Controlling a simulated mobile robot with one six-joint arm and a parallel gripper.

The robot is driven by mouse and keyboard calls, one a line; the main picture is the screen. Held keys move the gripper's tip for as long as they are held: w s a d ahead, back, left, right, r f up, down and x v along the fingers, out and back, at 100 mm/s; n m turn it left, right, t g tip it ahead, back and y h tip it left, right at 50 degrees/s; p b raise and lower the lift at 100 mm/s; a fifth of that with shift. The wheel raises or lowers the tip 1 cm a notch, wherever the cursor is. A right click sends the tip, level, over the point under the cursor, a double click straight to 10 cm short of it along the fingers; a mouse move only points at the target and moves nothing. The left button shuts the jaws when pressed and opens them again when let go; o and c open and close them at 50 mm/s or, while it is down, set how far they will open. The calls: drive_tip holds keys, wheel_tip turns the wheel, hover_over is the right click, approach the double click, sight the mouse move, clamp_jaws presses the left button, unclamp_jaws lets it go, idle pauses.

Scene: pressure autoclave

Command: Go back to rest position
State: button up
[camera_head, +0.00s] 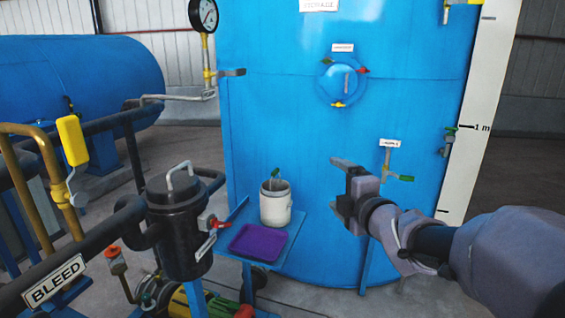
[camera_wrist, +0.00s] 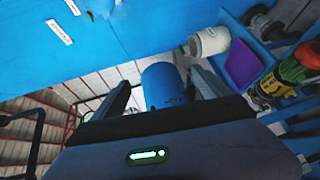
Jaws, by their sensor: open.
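My gripper (camera_head: 345,188) is in the right half of the head view, in front of the large blue tank (camera_head: 290,130). Its fingers point left and are apart, with nothing seen between them. In the wrist view my gripper (camera_wrist: 158,82) also shows two spread fingers and an empty gap. My gripper is to the right of a small blue shelf (camera_head: 283,250) and apart from it. A white container (camera_head: 276,206) with something green at its top stands on the shelf, beside a purple tray (camera_head: 257,243). Both also appear at upper right in the wrist view.
A round blue port (camera_head: 342,83) is higher up. A black canister (camera_head: 178,225), dark pipes and a BLEED sign (camera_head: 54,282) fill the left. Open floor shows below my arm.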

drive_tip(key=s+d+f+m+g+h, duration=0.2)
drive_tip(key=s+f+m+g+h, duration=0.1)
drive_tip(key=s+m, duration=0.6)
drive_tip(key=s+d+f+m+g+h, duration=0.2)
drive_tip(key=s+d+f+m, duration=0.1)
drive_tip(key=s+m, duration=0.55)
drive_tip(key=s+a+f+m+g+y, duration=0.1)
drive_tip(key=s+a+f+m+g, duration=0.1)
drive_tip(key=s, duration=0.6)
drive_tip(key=s+a+f+m+g+y, duration=0.2)
drive_tip(key=s+a+f+m+g, duration=0.1)
drive_tip(key=s, duration=0.5)
drive_tip(key=a+f+m, duration=0.1)
drive_tip(key=a+m, duration=0.1)
drive_tip(key=shift+s+a+f+m, duration=0.15)
drive_tip(key=shift+s+a+m, duration=0.15)
drive_tip(key=shift+s+m, duration=0.05)
